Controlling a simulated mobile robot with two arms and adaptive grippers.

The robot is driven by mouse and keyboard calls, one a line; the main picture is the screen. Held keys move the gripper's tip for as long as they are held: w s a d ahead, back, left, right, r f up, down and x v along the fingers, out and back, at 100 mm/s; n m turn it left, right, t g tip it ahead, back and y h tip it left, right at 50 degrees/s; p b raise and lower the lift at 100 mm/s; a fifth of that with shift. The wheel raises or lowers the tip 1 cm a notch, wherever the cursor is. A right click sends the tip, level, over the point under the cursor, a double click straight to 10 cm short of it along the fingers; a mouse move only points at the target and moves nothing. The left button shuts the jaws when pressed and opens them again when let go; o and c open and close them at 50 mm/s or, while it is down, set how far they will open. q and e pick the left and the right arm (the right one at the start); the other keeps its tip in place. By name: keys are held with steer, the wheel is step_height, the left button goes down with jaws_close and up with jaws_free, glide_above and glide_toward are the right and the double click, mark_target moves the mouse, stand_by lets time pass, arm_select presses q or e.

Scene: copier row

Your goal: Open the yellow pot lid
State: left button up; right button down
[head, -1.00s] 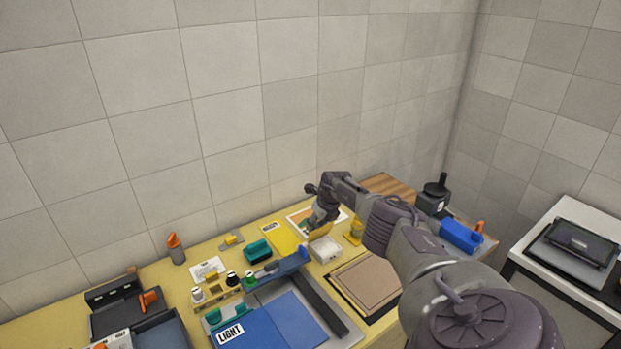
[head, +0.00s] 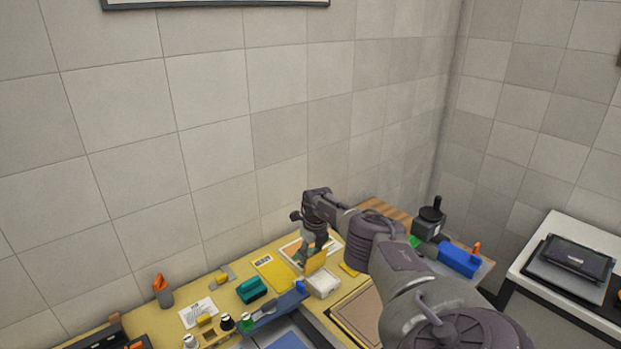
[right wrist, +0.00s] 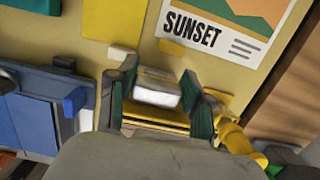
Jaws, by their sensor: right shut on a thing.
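The small white pot (head: 322,284) stands on the yellow counter, and its yellow lid (head: 316,261) is raised, tilted up at the pot's back side. My right gripper (head: 308,254) is just behind and above the lid. In the right wrist view, my right gripper (right wrist: 160,105) has one finger on each side of a yellow band of the lid (right wrist: 155,127) and is shut on it. A white part of the pot (right wrist: 157,95) shows between the fingers. The exact contact is partly hidden. My left gripper is out of view.
A sunset poster (right wrist: 225,25) lies beside the gripper. A yellow object (head: 349,269) is right of the pot, partly behind my arm. A teal block (head: 251,289), a blue bar (head: 275,308) and several knobs are to the left. A tiled wall rises behind.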

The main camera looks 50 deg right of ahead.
mark_target(314, 254)
steer(key=c, duration=0.7)
jaws_free()
steer(key=shift+a+f, duration=0.1)
steer(key=shift+o, duration=1.3)
steer(key=shift+f, duration=0.1)
steer(key=shift+r, duration=0.65)
step_height(314, 254, up, 11)
steer(key=s, duration=0.1)
steer(key=shift+s+f, duration=0.15)
steer(key=shift+s, duration=0.1)
steer(key=shift+a, duration=0.1)
